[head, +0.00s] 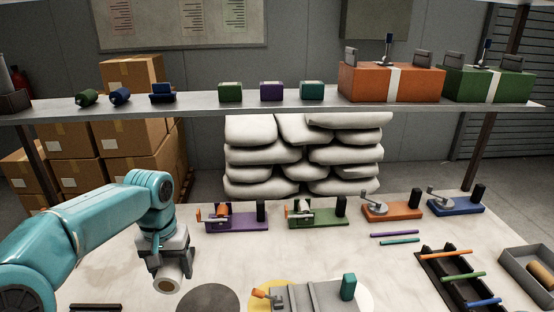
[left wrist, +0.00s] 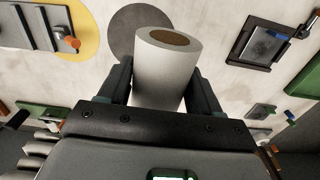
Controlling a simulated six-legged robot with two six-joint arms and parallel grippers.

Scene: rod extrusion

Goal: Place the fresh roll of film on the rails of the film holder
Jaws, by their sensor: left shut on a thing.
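The roll of film (head: 168,280) is a white cylinder with a brown core. My left gripper (head: 168,262) is shut on it and holds it above the left part of the table, left of a dark grey disc. In the left wrist view the roll (left wrist: 166,75) sits between the two dark fingers of the gripper (left wrist: 158,88), its cored end facing away from the palm. A black frame (left wrist: 265,40) with a grey inside lies on the table in the wrist view, apart from the roll. I cannot tell whether it is the film holder. My right gripper is not in view.
The dark grey disc (head: 208,298) lies beside a grey machine (head: 315,296) on a yellow disc. Purple (head: 240,222) and green (head: 325,218) stands are at the back. A black rack (head: 440,280) with coloured rods is at right. The table's left part is mostly clear.

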